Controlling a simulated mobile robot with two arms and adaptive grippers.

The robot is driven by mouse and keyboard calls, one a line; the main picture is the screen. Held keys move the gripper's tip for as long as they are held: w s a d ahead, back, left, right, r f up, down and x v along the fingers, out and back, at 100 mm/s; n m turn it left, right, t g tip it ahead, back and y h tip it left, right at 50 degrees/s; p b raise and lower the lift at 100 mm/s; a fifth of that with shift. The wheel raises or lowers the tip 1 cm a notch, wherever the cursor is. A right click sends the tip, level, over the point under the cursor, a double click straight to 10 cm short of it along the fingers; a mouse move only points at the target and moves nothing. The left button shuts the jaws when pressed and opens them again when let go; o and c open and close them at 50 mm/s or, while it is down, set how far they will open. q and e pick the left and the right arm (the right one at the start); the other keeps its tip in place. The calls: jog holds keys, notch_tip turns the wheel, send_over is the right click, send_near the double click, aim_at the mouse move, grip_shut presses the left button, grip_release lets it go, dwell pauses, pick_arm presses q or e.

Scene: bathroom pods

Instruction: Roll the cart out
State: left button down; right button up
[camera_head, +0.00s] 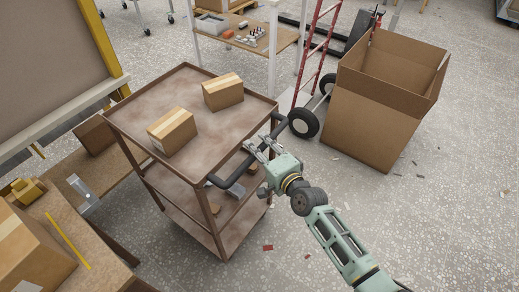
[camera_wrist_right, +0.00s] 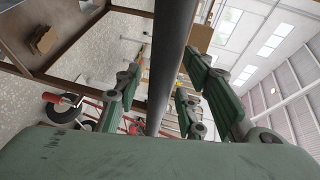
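A brown, rust-stained cart (camera_head: 205,120) with three shelves stands left of centre in the head view, and part of it shows at the upper left of the wrist view. Its dark handle (camera_head: 235,175) runs along the side facing my right arm. My right gripper (camera_head: 258,147) is at the handle, with its fingers spread. In the right wrist view the dark handle bar (camera_wrist_right: 168,65) passes between the fingers, with gaps visible on both sides. My left gripper is not in view.
Two cardboard boxes (camera_head: 172,130) (camera_head: 222,91) sit on the cart's top. A large open carton (camera_head: 375,110) and a red hand truck (camera_head: 304,122) stand to the right. A wooden workbench (camera_head: 75,215) is close on the left. Speckled floor at the lower right is mostly clear.

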jog(key=shift+c, duration=0.5)
grip_shut()
jog(key=shift+f, duration=0.1)
